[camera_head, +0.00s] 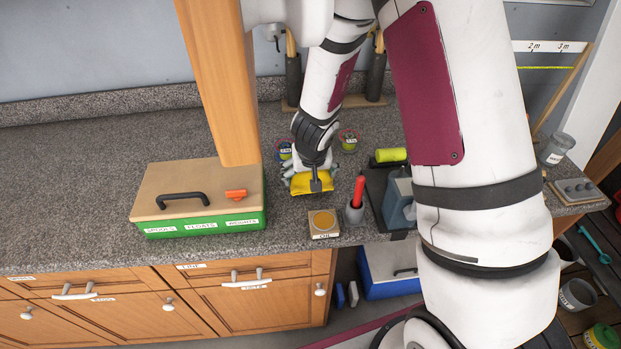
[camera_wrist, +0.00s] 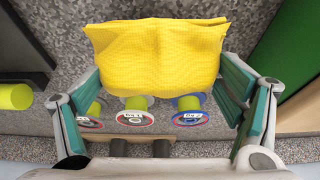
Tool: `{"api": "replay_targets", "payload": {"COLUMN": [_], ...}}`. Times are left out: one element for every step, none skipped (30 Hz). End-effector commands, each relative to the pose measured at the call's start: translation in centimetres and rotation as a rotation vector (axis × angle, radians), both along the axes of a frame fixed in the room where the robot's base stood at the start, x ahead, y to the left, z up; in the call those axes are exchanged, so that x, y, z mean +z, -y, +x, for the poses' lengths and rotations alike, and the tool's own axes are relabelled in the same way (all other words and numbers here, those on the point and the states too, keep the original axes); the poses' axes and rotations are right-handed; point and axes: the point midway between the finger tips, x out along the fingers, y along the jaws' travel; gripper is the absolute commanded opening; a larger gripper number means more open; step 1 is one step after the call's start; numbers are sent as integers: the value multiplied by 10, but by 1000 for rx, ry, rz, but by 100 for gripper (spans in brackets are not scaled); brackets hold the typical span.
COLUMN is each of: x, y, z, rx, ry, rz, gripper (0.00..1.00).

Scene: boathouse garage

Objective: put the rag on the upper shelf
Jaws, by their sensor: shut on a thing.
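The rag is a yellow folded cloth that shows under my gripper in the head view (camera_head: 301,186) and fills the top middle of the wrist view (camera_wrist: 155,55). My gripper (camera_head: 314,176) is shut on the rag, with its two fingers at the rag's left and right sides in the wrist view (camera_wrist: 162,78). The rag is over the granite counter; I cannot tell whether it touches it. I cannot make out an upper shelf in either view.
A green-sided box (camera_head: 190,232) stands left, beside a wooden post (camera_head: 222,80). Labelled spools (camera_wrist: 135,119) lie behind the rag. The counter's far left is clear.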

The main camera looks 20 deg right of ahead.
Motion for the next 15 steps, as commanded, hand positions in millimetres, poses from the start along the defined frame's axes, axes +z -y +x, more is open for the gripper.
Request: {"api": "replay_targets", "payload": {"x": [0,-1,-1,-1,-1,-1,-1,-3,-6,-9,-12,-15,-18,-20,-24], "y": [1,2,2,3,3,4,5,6,7,7,7,7,7,7,6], "z": [4,5,7,8,10,12,15,16,14,14,14,14,14,14,13], "rx": [0,1,2,2,1,1,1,1,0,-1,0,-1,-1,-3,-1], "ry": [0,0,-1,0,0,1,1,-1,-2,-4,-4,-2,-3,-2,-3], "rz": [0,0,-1,0,1,-1,-1,0,0,0,1,0,2,2,2], "gripper": [55,55,55,55,55,55,55,55,55,55,55,55,55,54,54]}}
